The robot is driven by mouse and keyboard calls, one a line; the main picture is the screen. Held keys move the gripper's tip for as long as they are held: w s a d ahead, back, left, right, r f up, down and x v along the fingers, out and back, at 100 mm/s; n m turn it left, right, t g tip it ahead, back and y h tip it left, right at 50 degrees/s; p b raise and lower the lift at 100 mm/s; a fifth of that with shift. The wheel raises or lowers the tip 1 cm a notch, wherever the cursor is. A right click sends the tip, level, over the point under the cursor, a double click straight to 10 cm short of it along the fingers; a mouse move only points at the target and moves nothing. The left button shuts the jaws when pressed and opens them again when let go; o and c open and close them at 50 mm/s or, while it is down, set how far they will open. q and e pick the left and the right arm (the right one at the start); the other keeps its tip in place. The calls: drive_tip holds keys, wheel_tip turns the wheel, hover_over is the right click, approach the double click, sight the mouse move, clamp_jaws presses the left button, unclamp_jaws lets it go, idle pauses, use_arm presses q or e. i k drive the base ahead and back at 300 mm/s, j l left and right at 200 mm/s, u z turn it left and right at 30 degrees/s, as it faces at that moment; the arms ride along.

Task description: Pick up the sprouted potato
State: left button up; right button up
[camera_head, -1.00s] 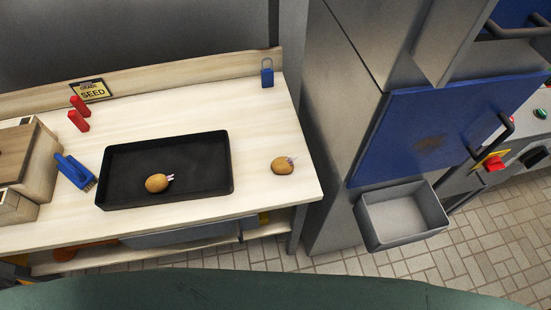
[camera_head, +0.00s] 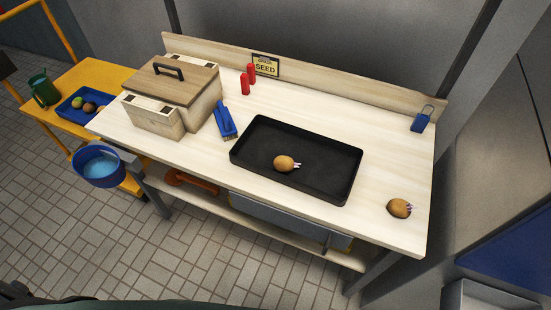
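One sprouted potato (camera_head: 284,163) lies in the black tray (camera_head: 250,172) on the wooden table. It is brown, with pale pinkish sprouts on its right end. Neither of my grippers is in view, and nothing is touching either potato.
A wooden box with a lid (camera_head: 171,81), a blue brush (camera_head: 224,119), red objects (camera_head: 245,84), a SEED sign (camera_head: 265,66) and a blue padlock (camera_head: 422,118) stand on the table (camera_head: 341,220). A blue bucket (camera_head: 97,168) hangs at its left. A yellow side table (camera_head: 83,73) holds a blue tray.

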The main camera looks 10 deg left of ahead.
sight(399, 208)
drive_tip(key=k+j+z, duration=0.15)
drive_tip(key=z, duration=0.85)
drive_tip(key=l, duration=0.25)
drive_tip(key=i+z, duration=0.05)
